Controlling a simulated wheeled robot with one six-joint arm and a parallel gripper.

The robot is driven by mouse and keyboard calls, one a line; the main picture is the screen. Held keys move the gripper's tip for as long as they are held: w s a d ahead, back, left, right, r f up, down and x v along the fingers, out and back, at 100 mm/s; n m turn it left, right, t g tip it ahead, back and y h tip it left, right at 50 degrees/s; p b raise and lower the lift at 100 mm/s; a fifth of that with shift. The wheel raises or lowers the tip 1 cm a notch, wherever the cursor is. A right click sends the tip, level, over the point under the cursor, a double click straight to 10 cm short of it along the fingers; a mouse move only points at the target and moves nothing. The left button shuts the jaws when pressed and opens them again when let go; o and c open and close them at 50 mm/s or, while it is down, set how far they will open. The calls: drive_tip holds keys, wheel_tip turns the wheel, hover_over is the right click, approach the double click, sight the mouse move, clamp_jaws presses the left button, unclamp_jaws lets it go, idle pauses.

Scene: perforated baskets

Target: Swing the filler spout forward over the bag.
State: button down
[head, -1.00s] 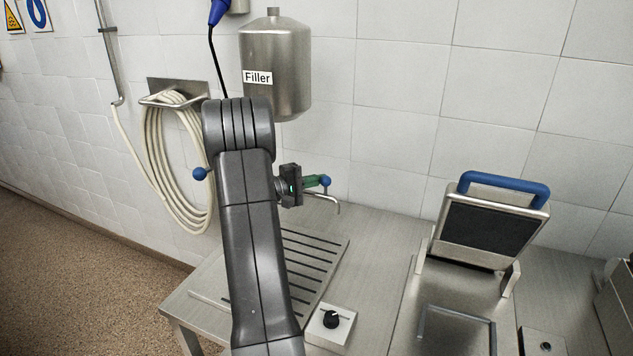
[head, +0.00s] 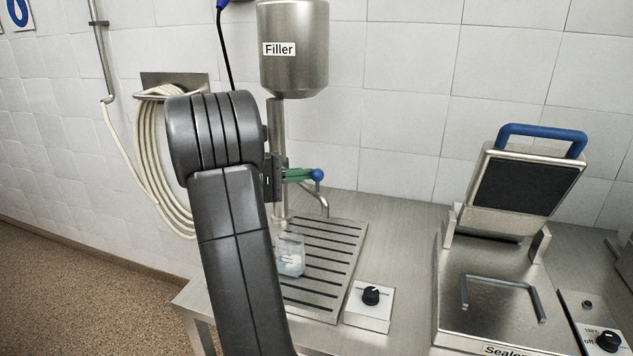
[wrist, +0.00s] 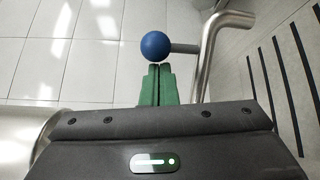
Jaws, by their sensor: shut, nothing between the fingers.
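The filler (head: 293,50) is a steel tank on the wall side with a column below it. Its spout (head: 322,203) is a bent metal pipe that points right, its tip over the back of the slatted tray. A blue ball knob (head: 317,174) sits on a short rod from the spout; both knob (wrist: 155,46) and spout (wrist: 213,50) show in the wrist view. My gripper (head: 309,175) has green fingers, shut and empty, with the tips (wrist: 158,68) at the knob; I cannot tell if they touch. A clear bag (head: 290,256) with pale contents stands on the tray, partly behind my arm.
The slatted tray (head: 326,262) lies on the steel bench. A dial box (head: 370,303) is right of it. The sealer (head: 490,310) stands further right with its blue-handled lid raised. A coiled hose (head: 155,170) hangs on the left wall.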

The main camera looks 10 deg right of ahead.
drive_tip(key=shift+b+v, duration=0.35)
drive_tip(key=shift+v, duration=1.15)
drive_tip(key=shift+f, duration=0.1)
drive_tip(key=f+b+v, duration=0.1)
drive_tip(key=v, duration=1.2)
drive_tip(key=shift+s+a+r, duration=0.15)
drive_tip(key=shift+a+r, duration=0.2)
drive_tip(key=shift+r, duration=0.05)
drive_tip(key=r+x, duration=0.1)
drive_tip(key=x, duration=1)
drive_tip(key=shift+d+f+p, duration=0.3)
drive_tip(key=shift+f+p, duration=0.05)
drive_tip(key=shift+f, duration=0.1)
